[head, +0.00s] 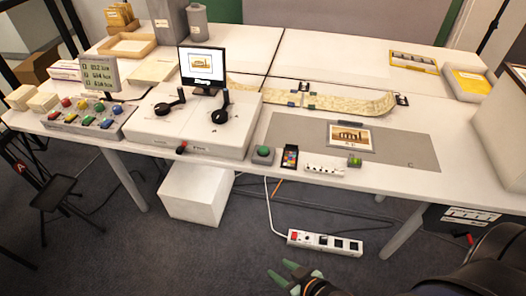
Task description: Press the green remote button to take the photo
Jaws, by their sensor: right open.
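A small grey box with a green button (263,152) on top sits at the front edge of the white table, left of a colour chart. I take it for the remote. A print of a columned building (351,135) lies on the grey mat (405,152). The monitor (202,67) shows a similar picture. My right gripper (288,276) is low in front of the table, over the floor, well below and apart from the button. Its green-tipped fingers are spread and empty. My left gripper is not in view.
Beside the remote are the colour chart (290,157), a white strip (325,166) and a small yellow-green item (355,160). A white console with black levers (190,125) stands left. A power strip (325,242) and a white box (196,193) are on the floor.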

